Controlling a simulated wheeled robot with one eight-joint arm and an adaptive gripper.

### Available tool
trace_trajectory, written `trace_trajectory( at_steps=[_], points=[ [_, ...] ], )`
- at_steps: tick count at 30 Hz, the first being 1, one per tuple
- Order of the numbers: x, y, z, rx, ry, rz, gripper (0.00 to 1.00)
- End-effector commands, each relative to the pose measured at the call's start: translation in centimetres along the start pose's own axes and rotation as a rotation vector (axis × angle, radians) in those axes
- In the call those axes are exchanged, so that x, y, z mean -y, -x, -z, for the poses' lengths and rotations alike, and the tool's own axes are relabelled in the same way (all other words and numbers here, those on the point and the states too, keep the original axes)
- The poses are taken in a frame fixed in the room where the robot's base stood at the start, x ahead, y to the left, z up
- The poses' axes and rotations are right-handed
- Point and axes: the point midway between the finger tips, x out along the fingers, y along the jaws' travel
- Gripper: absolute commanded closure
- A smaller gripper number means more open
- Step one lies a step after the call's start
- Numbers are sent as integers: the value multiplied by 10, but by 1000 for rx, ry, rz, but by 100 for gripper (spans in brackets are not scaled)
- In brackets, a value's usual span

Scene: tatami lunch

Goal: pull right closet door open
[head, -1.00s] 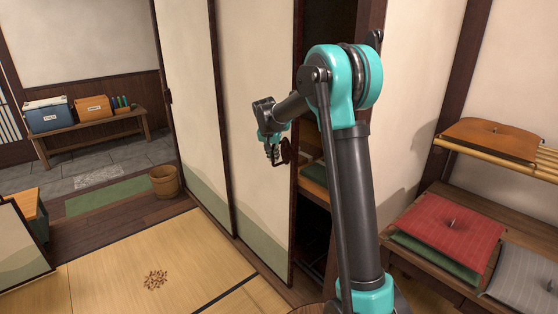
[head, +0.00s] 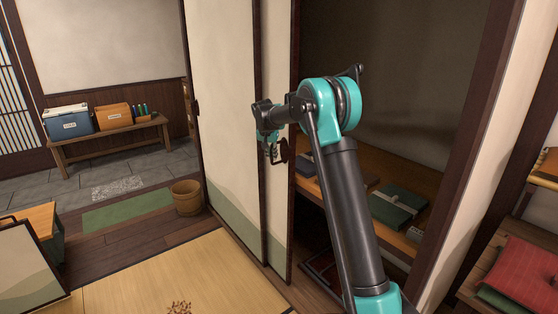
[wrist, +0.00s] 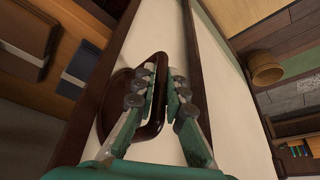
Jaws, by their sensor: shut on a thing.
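The right closet door (head: 277,215) is a cream sliding panel with a green lower band and dark edges. It stands mostly behind the left panel (head: 226,120), with a wide dark opening to its right. Its brown pull handle (head: 284,150) is near the right edge. In the wrist view the handle's loop (wrist: 153,128) stands out from its dark plate (wrist: 112,105). My gripper (head: 274,157) is shut on the handle. In the wrist view, its two fingers (wrist: 160,92) close about the loop's bar.
Inside the closet (head: 400,70), a wooden shelf (head: 365,165) carries a green folded item (head: 397,206) and dark boxes. A wooden bucket (head: 187,198) stands at left. Red cushions (head: 520,272) lie at lower right. The tatami floor (head: 150,275) at left is mostly clear.

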Motion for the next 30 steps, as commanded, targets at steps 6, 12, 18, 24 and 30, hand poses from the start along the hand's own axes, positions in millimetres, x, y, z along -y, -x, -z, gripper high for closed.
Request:
trace_trajectory(
  at_steps=[6, 12, 18, 24, 30],
  points=[
    [39, -11, 24, 1, 1, -1, 100],
    [63, -18, 39, 1, 0, -1, 100],
    [77, -21, 48, 1, 0, -1, 100],
    [81, -22, 50, 1, 0, -1, 100],
    [81, -22, 50, 1, 0, -1, 100]
  ],
)
